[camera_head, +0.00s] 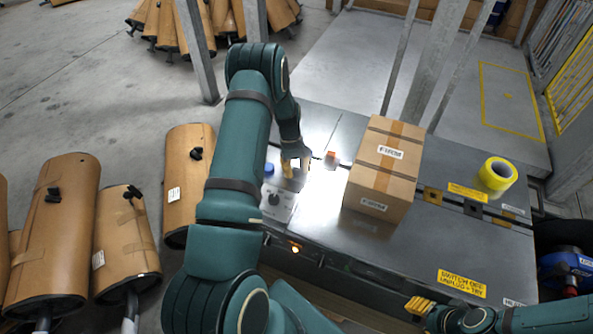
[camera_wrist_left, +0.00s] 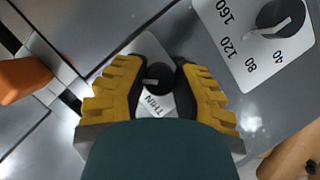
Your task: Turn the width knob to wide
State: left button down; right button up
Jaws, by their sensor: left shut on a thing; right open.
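The width knob (camera_wrist_left: 160,78) is a round black knob with a light pointer mark on a small white plate (camera_wrist_left: 155,108) lettered "THIN", upside down in the left wrist view. The pointer mark is toward the picture's left; no "wide" lettering shows. My left gripper (camera_wrist_left: 160,82) is shut on the knob, its yellow ribbed fingers on either side. In the head view my left gripper (camera_head: 294,168) is low over the grey bench, and the knob is hidden there. My right gripper (camera_head: 420,306) is open and empty near the front edge at lower right.
A dial (camera_wrist_left: 280,18) marked 40 to 160 is beside the knob; its white panel (camera_head: 278,208) is nearer the bench's front. An orange part (camera_head: 331,158) is right of my left gripper. A taped carton (camera_head: 385,165) and yellow tape roll (camera_head: 498,173) stand further right.

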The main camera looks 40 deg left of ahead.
pick_arm(q)
jog(key=shift+s+d+f, duration=0.15)
jog(key=c, duration=0.7)
grip_release()
jog(key=v, duration=1.2)
